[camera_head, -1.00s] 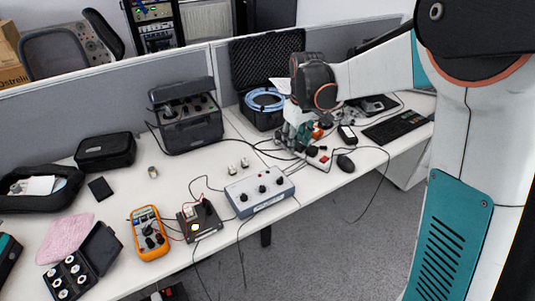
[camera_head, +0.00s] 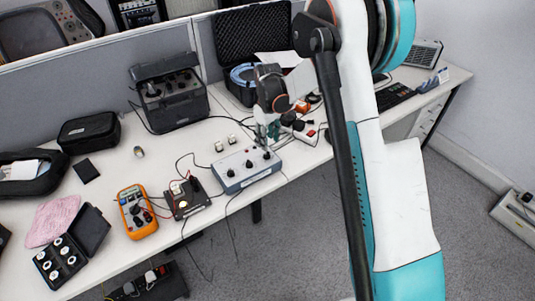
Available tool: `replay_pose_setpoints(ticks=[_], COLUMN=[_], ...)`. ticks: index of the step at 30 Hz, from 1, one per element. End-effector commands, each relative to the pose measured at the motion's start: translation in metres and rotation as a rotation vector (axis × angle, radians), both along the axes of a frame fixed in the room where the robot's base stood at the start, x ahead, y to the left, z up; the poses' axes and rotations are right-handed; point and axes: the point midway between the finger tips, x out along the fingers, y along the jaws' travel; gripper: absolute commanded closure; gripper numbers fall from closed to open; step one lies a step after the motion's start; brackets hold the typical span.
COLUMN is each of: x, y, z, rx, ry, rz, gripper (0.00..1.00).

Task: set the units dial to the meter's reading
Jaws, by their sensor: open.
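A grey-blue box (camera_head: 238,184) with three black dials in a row on its pale top stands on the desk. Its left dial (camera_head: 231,173), middle dial (camera_head: 249,164) and right dial (camera_head: 267,155) show. Their markings are too small to read. My gripper (camera_head: 264,144) is open, pointing down close over the right end of the box, by the right dial. I cannot tell whether it touches that dial. An orange multimeter (camera_head: 138,213) lies left of the box; its display is too small to read.
A small dark unit (camera_head: 188,197) with red leads sits between the meter and the box. Two small pale connectors (camera_head: 225,143) lie behind the box. Cables cross the desk. A black case (camera_head: 65,262) of round parts is at front left. A power strip (camera_head: 303,128) lies right of the gripper.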

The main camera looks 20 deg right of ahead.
Motion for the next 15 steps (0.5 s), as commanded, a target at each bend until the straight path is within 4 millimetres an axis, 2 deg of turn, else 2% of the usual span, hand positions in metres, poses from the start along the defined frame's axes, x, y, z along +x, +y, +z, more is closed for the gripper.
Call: replay_pose_setpoints(ticks=[1,6,10,15], x=[0.000,0.000,0.000,0.000], y=[0.000,0.000,0.000,0.000], z=[-0.014,-0.043,-0.057,-0.066], rx=[0.000,0.000,0.000,0.000], ry=[0.000,0.000,0.000,0.000], rz=[0.000,0.000,0.000,0.000], gripper=[0.58,0.58,0.58,0.58])
